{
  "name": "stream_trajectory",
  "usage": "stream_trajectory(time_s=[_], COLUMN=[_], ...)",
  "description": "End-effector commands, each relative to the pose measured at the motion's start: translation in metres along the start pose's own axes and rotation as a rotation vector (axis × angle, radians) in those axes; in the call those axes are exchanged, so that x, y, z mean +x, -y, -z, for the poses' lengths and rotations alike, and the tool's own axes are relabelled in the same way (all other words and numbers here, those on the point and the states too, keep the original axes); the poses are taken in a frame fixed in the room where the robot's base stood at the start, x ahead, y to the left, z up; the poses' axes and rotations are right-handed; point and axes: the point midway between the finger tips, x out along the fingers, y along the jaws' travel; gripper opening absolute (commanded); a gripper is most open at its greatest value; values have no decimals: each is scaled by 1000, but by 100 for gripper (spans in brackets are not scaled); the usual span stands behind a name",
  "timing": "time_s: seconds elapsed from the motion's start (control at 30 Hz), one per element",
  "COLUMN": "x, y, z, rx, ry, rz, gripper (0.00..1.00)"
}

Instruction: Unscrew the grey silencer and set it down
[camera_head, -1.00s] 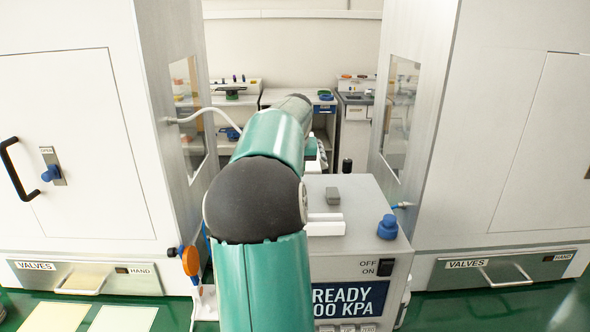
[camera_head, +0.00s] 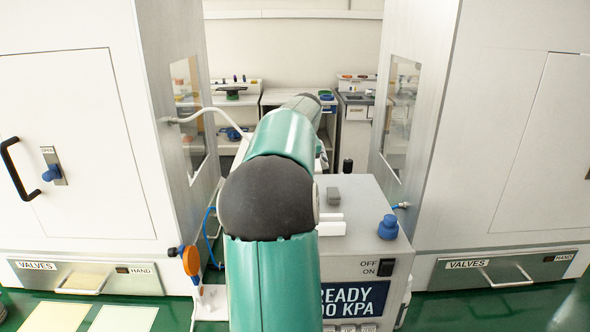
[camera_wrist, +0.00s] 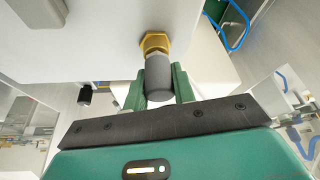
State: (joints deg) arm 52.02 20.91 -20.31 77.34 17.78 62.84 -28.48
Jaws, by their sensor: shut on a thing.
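The grey silencer (camera_wrist: 159,82) is a dark grey cylinder in the middle of the wrist view. Its upper end meets a brass hex fitting (camera_wrist: 155,43) on the pale body of the press (camera_wrist: 90,45). I cannot tell how far its thread is engaged. My gripper (camera_wrist: 158,88) is shut on the silencer, with one green finger on each side. In the head view my own arm hides the gripper and silencer. The press (camera_head: 365,235) there is a pale box with a READY display, standing partly behind my arm.
A blue knob (camera_head: 388,227) and a small grey block (camera_head: 333,196) stand on top of the press. Tall white cabinets flank it, left (camera_head: 75,140) and right (camera_head: 510,140). A blue hose (camera_wrist: 236,25) loops at the wrist view's upper right. Workbenches (camera_head: 285,98) stand at the back.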

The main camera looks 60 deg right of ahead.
Motion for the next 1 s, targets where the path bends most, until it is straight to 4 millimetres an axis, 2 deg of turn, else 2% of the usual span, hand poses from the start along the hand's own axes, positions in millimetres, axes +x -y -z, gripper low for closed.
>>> stream_trajectory(time_s=[0.37,0.6,0.87,1.0], x=[1,0,0,0], y=[0,0,0,0], z=[-1,-1,-1,-1], rx=[-57,-184,-193,-278], ry=[3,3,3,3], rz=[25,77,80,118], gripper=[13,13,13,13])
